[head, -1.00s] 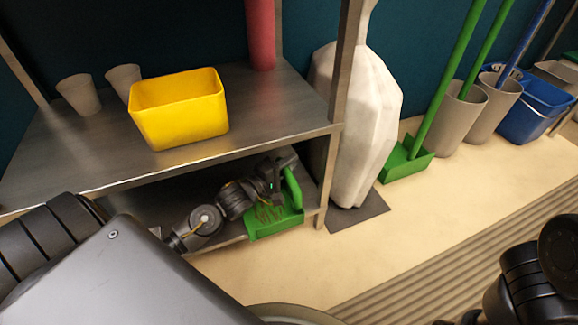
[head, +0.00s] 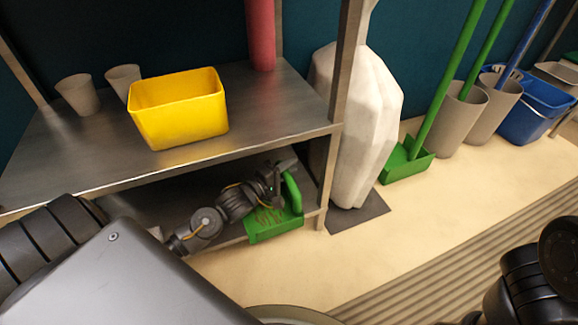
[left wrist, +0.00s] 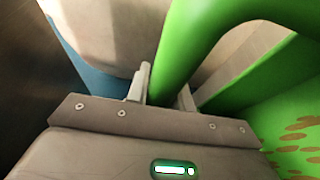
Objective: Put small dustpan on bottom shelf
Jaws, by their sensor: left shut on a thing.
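The small green dustpan (head: 262,231), with brown bits on its pan, is at the front right corner of the metal bottom shelf (head: 178,196). Its pan overlaps the shelf's front edge in the head view; I cannot tell whether it rests on the shelf. My left gripper (head: 281,180) reaches under the upper shelf and is shut on the dustpan's handle. In the left wrist view the curved green handle (left wrist: 196,45) passes between the fingers of the left gripper (left wrist: 163,92). My right gripper is not in view.
A yellow tub (head: 180,115) and two grey cups (head: 78,95) stand on the upper shelf (head: 85,145). A shelf post (head: 343,65) and a white sack (head: 360,120) are right of the dustpan. A long-handled green dustpan (head: 405,163) stands farther right. Open floor (head: 300,270) lies in front.

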